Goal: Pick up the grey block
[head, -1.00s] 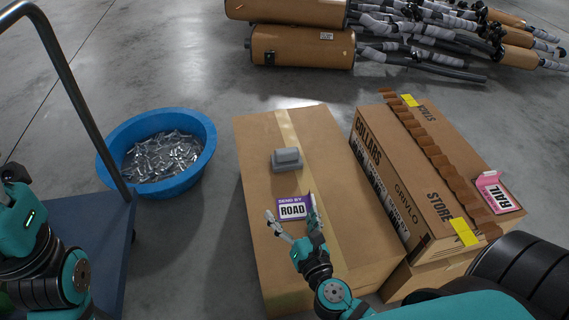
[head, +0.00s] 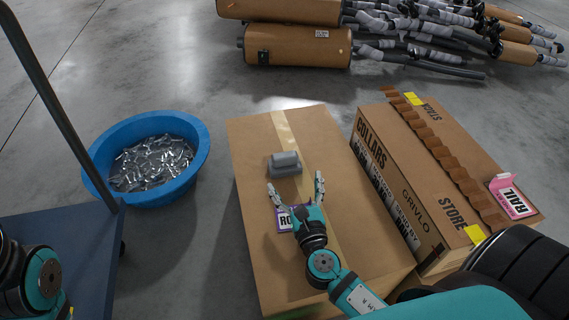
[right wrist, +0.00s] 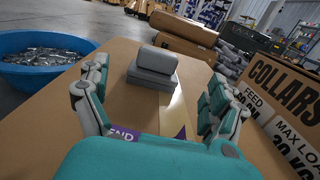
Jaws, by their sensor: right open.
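The grey block (head: 285,161) is a stepped block with a smaller raised top, resting on the large cardboard box (head: 258,215) near the tape strip. My right gripper (head: 296,186) is open and empty, low over the box, just on the near side of the block. In the right wrist view the block (right wrist: 153,67) lies ahead, between and beyond the two spread fingers (right wrist: 158,100), not touching them. My left arm shows at the lower left of the head view, but its gripper is out of view.
A purple-and-white ROAD label (head: 285,218) lies under my right gripper, partly hidden. A taller COLLARS carton (head: 400,185) with a pink RAIL tag (head: 512,197) stands at right. A blue tub (head: 196,172) of metal parts stands left. Wrapped mufflers (head: 300,47) lie behind.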

